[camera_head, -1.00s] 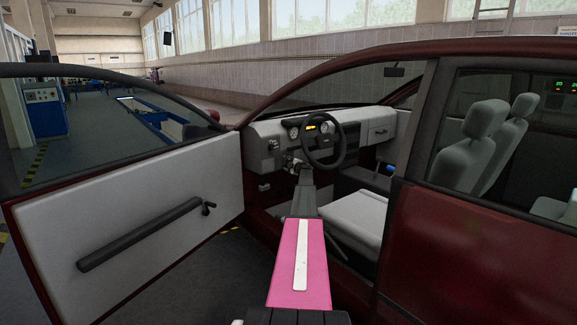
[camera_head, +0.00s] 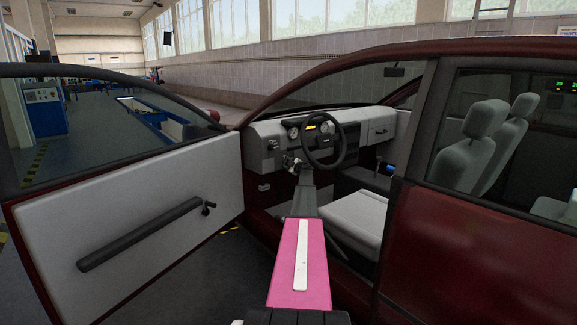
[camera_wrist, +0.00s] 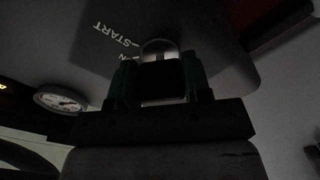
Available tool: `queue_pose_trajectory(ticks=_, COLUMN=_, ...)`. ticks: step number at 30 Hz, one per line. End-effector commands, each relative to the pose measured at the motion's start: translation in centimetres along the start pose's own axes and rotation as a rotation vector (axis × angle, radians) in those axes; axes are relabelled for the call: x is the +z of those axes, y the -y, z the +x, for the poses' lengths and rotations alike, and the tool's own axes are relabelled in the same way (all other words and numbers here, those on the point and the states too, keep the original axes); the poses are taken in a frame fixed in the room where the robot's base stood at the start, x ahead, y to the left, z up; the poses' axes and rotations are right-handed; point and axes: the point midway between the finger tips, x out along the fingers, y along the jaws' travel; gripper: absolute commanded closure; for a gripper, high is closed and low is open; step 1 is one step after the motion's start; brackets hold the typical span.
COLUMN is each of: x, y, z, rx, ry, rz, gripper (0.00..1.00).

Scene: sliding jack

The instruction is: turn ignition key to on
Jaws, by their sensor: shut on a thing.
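The ignition key (camera_wrist: 158,46) shows in the wrist view as a pale rounded metal piece between the fingertips. My gripper (camera_wrist: 160,74) is shut on it. Behind it is a dark grey panel (camera_wrist: 205,55) with upside-down lettering that reads START and, partly hidden, what looks like ON. The fingers hide the keyhole, and I cannot tell which mark the key points to. In the head view my gripper (camera_head: 293,164) is small, left of the steering wheel (camera_head: 325,145), reaching the dashboard; the key cannot be made out there.
The open car door (camera_head: 130,225) stands left of my arm. The driver's seat (camera_head: 350,218) and the red car body (camera_head: 470,250) are to the right. A round gauge (camera_wrist: 60,102) is at the left in the wrist view. My arm passes through the door opening.

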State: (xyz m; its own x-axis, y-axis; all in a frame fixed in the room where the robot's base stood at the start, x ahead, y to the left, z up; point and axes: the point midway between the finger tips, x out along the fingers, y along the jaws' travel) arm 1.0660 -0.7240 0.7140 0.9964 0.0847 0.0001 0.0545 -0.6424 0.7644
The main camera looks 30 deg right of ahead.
Motion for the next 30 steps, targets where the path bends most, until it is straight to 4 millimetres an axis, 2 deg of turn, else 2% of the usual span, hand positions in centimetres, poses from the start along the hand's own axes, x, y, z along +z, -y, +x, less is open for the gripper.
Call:
queue_pose_trajectory(ticks=6, x=0.0, y=0.0, z=0.0, rx=0.000, ry=0.000, rz=-0.001, gripper=0.79)
queue_pose_trajectory(ticks=7, x=0.0, y=0.0, z=0.0, rx=0.000, ry=0.000, rz=-0.001, gripper=0.46)
queue_pose_trajectory(ticks=9, x=0.0, y=0.0, z=0.0, rx=0.000, ry=0.000, rz=-0.001, gripper=0.30)
queue_pose_trajectory(ticks=20, x=0.0, y=0.0, z=-0.3, rx=0.000, ry=0.000, rz=-0.002, gripper=0.30)
queue_pose_trajectory(ticks=26, x=-0.1, y=0.1, z=-2.2, rx=0.000, ry=0.001, rz=-0.002, gripper=0.30)
queue_pose_trajectory(ticks=30, x=-0.1, y=0.1, z=-4.5, rx=0.000, ry=0.001, rz=-0.002, gripper=0.30)
